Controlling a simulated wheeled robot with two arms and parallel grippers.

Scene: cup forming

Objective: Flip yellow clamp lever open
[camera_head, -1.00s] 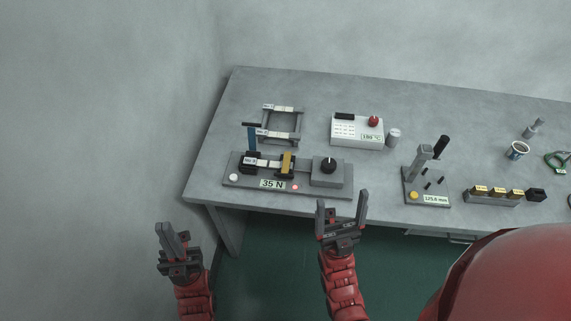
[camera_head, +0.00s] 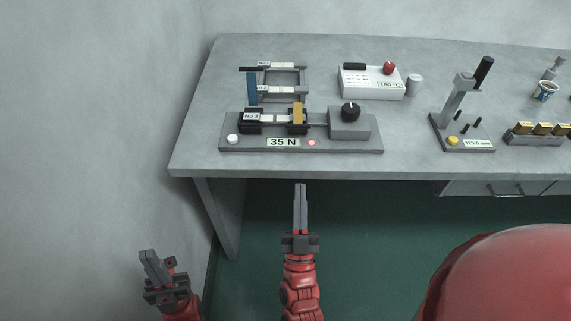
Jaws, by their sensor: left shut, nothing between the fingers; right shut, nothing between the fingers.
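The yellow clamp lever (camera_head: 298,113) stands upright on the 35 N test device (camera_head: 340,145), between the block marked No.3 (camera_head: 250,122) and the grey block with a black knob (camera_head: 350,117). A blue lever (camera_head: 252,88) stands upright above the No.3 block. My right gripper (camera_head: 300,187) is shut and empty, pointing up the picture, in front of the table edge and below the device, apart from it. My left gripper (camera_head: 148,256) is shut and empty at the lower left, off the table and well away from the device.
The grey table (camera_head: 195,150) has its front edge between my grippers and the device. Behind the device stands a grey frame (camera_head: 305,82). To the right are a white box with a red knob (camera_head: 372,84), a metal cylinder (camera_head: 413,85) and a lever stand (camera_head: 452,105).

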